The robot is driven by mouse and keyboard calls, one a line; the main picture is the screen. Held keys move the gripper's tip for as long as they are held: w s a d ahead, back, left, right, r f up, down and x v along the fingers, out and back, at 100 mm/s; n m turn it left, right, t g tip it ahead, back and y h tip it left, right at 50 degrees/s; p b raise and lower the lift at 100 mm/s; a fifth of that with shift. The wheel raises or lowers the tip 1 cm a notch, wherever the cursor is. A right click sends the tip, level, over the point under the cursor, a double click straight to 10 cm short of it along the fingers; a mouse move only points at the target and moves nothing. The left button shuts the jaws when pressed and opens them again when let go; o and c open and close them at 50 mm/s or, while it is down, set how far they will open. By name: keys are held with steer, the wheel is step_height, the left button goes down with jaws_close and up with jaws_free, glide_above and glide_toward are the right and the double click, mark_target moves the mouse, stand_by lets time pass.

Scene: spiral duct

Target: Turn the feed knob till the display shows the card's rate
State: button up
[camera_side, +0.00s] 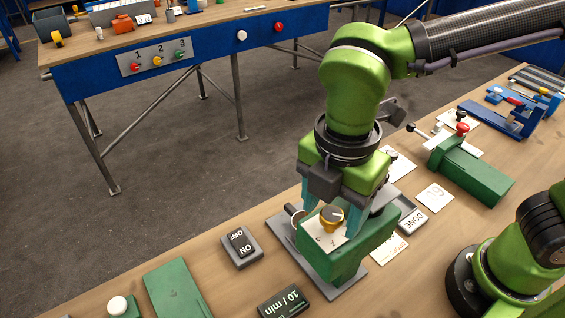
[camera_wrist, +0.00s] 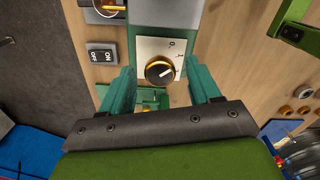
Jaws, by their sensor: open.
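The feed knob (camera_side: 332,217), black-topped with a brass rim, sits on a pale numbered dial plate (camera_side: 318,234) on a green housing (camera_side: 340,258). My gripper (camera_wrist: 160,84) is open, with one teal finger on each side of the knob; in the side view my gripper (camera_side: 331,205) hangs over the dial. I cannot tell whether a finger touches it. A black display (camera_side: 284,302) reads "10 / min". A white card (camera_side: 389,249) lies behind the housing, partly hidden; its rate is not legible.
An ON/OFF switch (camera_side: 241,246) stands left of the housing. A DONE button block (camera_side: 411,216) and another card (camera_side: 434,197) lie to the right. A green clamp block (camera_side: 470,172) is farther right. Bare wood lies between the switch and the display.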

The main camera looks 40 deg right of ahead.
steer(key=c, duration=1)
steer(key=shift+c, duration=0.2)
steer(key=m, duration=0.7)
steer(key=shift+m, duration=0.3)
steer(key=m, duration=0.6)
steer(key=shift+m, duration=0.4)
